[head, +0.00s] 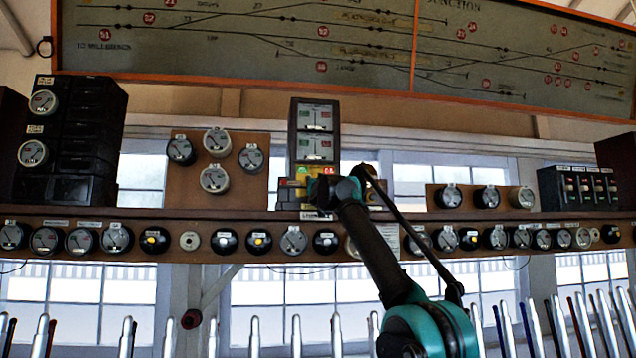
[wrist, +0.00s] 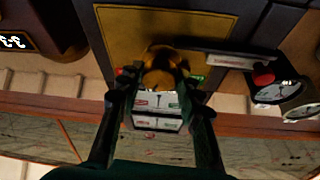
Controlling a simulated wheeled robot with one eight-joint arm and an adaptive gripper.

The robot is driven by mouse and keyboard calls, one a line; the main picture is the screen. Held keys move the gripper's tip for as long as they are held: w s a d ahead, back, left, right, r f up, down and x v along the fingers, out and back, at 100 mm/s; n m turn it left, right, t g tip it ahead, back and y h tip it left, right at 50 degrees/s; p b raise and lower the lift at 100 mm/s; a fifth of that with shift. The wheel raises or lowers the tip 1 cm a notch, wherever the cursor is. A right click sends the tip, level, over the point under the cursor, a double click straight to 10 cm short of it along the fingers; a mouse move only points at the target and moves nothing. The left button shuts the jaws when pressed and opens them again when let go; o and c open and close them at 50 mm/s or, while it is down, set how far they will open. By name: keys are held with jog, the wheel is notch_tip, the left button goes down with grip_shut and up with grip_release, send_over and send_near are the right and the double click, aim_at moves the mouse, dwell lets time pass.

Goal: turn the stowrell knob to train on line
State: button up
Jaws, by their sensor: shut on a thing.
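The instrument is a tall dark case (head: 315,133) with two white dials, standing on the shelf in the head view. On its lower front is a yellow panel (head: 318,172) with red and green marks. My gripper (head: 330,188) is at this panel and hides the knob there. In the wrist view, a brass-coloured round knob (wrist: 160,72) sits between the two fingers of my gripper (wrist: 160,82), which are shut on it. The two dials (wrist: 157,112) show beyond it. A red mark and a green mark lie either side of the knob. Which mark the knob points to cannot be told.
A white label plate (wrist: 238,61) is close to the fingers. Round gauges (head: 214,162) on a wooden board stand left of the case. A row of dials and plungers (head: 228,241) runs along the shelf front. Several levers (head: 254,336) stand below. A track diagram (head: 240,40) hangs above.

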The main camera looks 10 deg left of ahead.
jog(key=shift+a+m+h, duration=0.15)
jog(key=shift+m+h, duration=1.05)
jog(key=shift+m, duration=1.4)
jog(key=o, duration=1.2)
jog(key=shift+c, duration=0.2)
jog(key=shift+s, duration=0.15)
jog(key=v, duration=1.1)
jog(key=shift+s, duration=0.4)
